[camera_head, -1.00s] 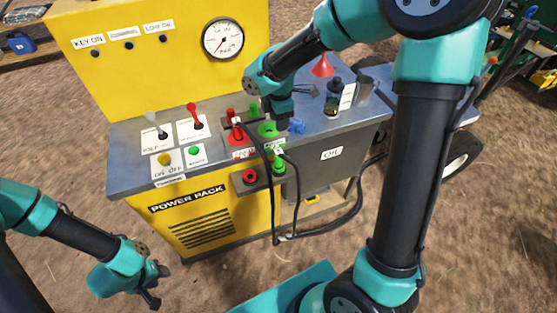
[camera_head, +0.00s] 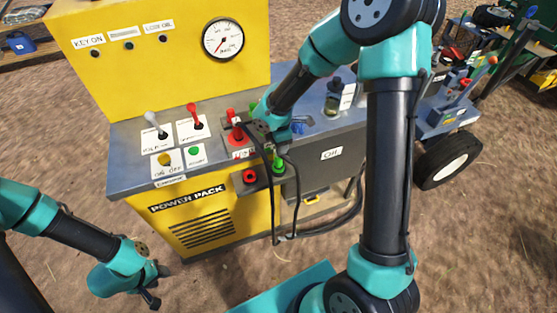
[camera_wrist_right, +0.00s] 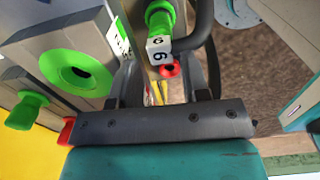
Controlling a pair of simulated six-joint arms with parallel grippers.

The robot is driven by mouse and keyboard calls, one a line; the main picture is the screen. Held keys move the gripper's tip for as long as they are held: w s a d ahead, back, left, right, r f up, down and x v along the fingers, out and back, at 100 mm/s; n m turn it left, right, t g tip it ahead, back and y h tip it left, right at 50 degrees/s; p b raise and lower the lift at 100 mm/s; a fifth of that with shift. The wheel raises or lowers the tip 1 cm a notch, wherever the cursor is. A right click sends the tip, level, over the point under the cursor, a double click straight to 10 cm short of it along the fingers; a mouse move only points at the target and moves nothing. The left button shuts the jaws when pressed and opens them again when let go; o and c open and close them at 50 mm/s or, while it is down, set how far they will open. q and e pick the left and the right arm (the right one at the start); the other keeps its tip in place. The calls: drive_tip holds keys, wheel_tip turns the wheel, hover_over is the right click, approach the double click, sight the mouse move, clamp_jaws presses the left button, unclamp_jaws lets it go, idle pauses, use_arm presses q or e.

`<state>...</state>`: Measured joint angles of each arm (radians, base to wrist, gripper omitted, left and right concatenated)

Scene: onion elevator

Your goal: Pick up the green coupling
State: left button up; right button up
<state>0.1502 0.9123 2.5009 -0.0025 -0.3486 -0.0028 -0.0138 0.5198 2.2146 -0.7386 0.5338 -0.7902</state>
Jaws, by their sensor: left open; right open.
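The green coupling (camera_head: 279,166) is on a black hose at the front of the power pack, just below my right gripper (camera_head: 275,137) in the head view. In the right wrist view the green coupling (camera_wrist_right: 160,18) shows at the top, beyond the fingers, with a numbered white block beside it. My right gripper (camera_wrist_right: 168,75) is open, its dark fingers apart with nothing clamped between them. My left gripper (camera_head: 157,286) is open and empty, low over the dirt at the left.
The yellow power pack (camera_head: 205,210) carries levers, buttons and a gauge (camera_head: 223,39). A red coupling (camera_head: 250,177) sits beside the green one. A green-ringed port (camera_wrist_right: 80,72) is left of the fingers in the wrist view. Black hoses (camera_head: 275,210) hang in front.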

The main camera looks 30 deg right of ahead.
sight(278, 161)
drive_tip(key=shift+f, duration=2.6)
clamp_jaws()
